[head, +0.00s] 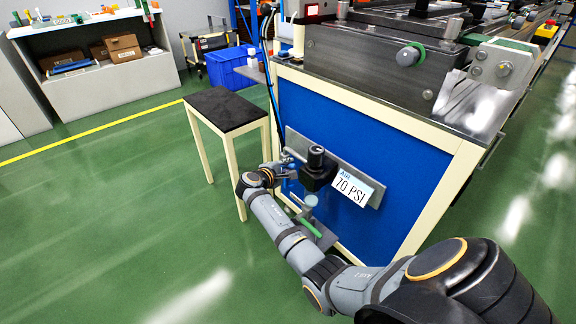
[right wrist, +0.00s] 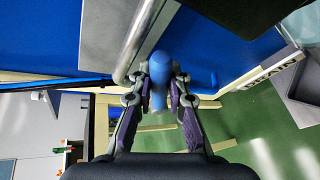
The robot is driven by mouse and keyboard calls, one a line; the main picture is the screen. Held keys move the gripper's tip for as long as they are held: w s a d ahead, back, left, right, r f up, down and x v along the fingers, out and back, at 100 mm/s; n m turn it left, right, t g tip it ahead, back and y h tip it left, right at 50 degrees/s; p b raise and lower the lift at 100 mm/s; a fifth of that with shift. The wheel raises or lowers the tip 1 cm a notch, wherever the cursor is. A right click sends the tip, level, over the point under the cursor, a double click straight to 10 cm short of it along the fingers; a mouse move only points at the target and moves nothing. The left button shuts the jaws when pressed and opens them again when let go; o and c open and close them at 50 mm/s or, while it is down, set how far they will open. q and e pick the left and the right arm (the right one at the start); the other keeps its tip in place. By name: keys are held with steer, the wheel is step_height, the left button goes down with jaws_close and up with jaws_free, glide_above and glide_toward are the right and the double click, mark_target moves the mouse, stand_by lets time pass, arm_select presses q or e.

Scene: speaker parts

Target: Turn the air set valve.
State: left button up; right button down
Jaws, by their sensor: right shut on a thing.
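The air set is mounted on a grey plate (head: 366,170) on the blue side panel of the workbench, with a black regulator (head: 316,170) and a white "Air 70 PSI" label (head: 352,188). In the right wrist view, a blue valve handle (right wrist: 160,68) sits between the fingers of my right gripper (right wrist: 160,95), beside a bent silver pipe (right wrist: 134,48). The gripper is shut on this handle. My left gripper is not in view.
A green-handled part (head: 308,227) is low on the panel, below the air set. A small dark-topped table (head: 225,108) stands close to the left, with a blue crate (head: 230,68) behind it. Open green floor (head: 110,215) lies at the left.

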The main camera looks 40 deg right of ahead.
steer(key=c, duration=1.3)
jaws_free()
steer(key=v, duration=0.8)
